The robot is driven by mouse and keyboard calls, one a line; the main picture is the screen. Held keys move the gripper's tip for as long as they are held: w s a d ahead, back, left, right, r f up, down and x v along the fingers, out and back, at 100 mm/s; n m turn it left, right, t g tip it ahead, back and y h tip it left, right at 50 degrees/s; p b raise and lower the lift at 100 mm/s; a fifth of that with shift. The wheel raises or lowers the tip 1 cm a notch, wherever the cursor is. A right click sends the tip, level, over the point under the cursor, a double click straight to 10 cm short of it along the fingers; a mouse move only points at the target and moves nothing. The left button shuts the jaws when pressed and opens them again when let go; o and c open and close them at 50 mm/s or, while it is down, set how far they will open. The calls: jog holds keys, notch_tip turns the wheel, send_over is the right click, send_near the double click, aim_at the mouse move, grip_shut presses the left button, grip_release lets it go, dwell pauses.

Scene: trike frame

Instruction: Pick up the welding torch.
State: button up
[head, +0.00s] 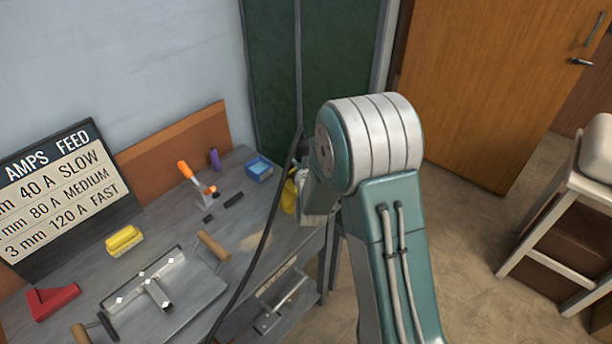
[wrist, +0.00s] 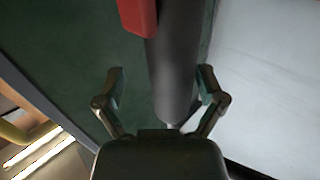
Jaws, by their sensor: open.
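The welding torch (wrist: 174,75) shows in the wrist view as a dark grey cylinder with a red part (wrist: 138,14) near its upper end. My gripper (wrist: 160,72) is open, with one finger on each side of the dark cylinder. Both fingers look apart from it, with a gap on each side. The cylinder's lower end comes down close to the palm; I cannot tell whether it touches. In the head view my arm hides most of the gripper and the torch. A black cable (head: 262,240) hangs there beside my wrist and runs down across the bench.
A sign leans behind. A stool (head: 560,215) stands right; floor lies clear between.

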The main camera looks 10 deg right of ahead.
jog(key=shift+a, duration=0.55)
jog(key=c, duration=1.1)
jog(key=shift+a+r, duration=0.1)
jog(key=shift+a, duration=0.15)
grip_shut()
jog(key=shift+d, duration=0.1)
